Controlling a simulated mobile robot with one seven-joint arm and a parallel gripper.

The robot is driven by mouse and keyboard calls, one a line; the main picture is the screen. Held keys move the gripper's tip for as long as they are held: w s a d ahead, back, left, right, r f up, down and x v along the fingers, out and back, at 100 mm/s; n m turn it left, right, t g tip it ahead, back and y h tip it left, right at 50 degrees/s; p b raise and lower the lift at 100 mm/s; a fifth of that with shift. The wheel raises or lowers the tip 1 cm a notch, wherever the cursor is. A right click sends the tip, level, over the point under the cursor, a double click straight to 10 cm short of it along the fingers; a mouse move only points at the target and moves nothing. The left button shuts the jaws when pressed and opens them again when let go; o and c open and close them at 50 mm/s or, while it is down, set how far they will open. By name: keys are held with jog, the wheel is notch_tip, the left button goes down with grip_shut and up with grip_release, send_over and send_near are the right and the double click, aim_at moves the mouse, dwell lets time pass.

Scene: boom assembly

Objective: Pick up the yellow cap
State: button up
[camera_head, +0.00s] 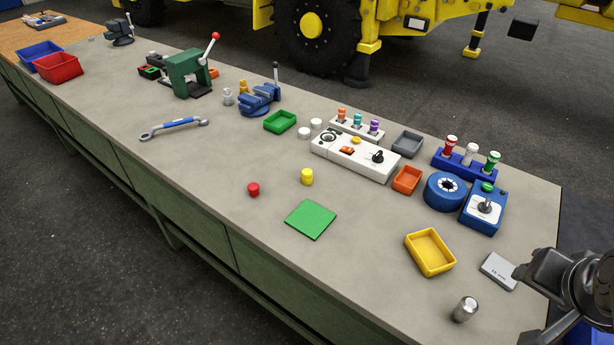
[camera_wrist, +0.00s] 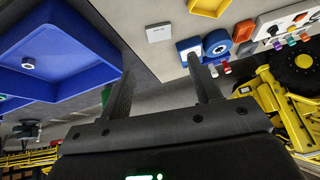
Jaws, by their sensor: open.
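The yellow cap (camera_head: 307,177) is a short yellow cylinder standing upright on the grey bench top, near the middle of the head view. It is just behind a green square mat (camera_head: 310,219) and to the right of a small red cap (camera_head: 253,189). I cannot make it out in the wrist view. My gripper (camera_wrist: 160,68) shows in the wrist view with its two dark fingers spread and nothing between them. In the head view, my dark arm end is at the lower right, far from the yellow cap.
Behind and right of the cap are a white control box (camera_head: 355,157), an orange tray (camera_head: 407,180) and a blue round fixture (camera_head: 445,191). A yellow tray (camera_head: 430,252) and a metal cylinder (camera_head: 465,309) lie nearer my arm. A large blue bin (camera_wrist: 60,50) shows beside my gripper.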

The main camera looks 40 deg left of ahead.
jog(key=w+a+f+m+t+y, duration=0.15)
jog(key=w+a+m, duration=0.25)
jog(key=w+a, duration=0.7)
jog(key=m+y, duration=0.7)
jog(key=m, duration=0.6)
send_near(307, 177)
jog(key=w+d+r, duration=0.3)
jog(key=d+r, duration=0.3)
jog(key=d, duration=0.3)
jog(key=s+a+f+m, duration=0.1)
jog(key=a+f+m, duration=0.1)
jog(key=a+m, duration=0.1)
jog(key=s+a+f+m+t, duration=0.1)
jog(key=a+f+m, duration=0.2)
jog(key=s+a+f+m+t, duration=0.1)
jog(key=a+f+m, duration=0.1)
jog(key=a+m, duration=0.1)
jog(key=shift+s+a+f+t, duration=0.25)
jog(key=shift+a+f, duration=0.05)
jog(key=shift+a, duration=0.2)
jog(key=shift+m, duration=0.3)
jog(key=x, duration=1)
jog(key=shift+w+a+f, duration=0.15)
jog(key=shift+w+f, duration=0.05)
jog(key=shift+f, duration=0.05)
jog(key=shift+c, duration=0.6)
jog(key=c, duration=0.9)
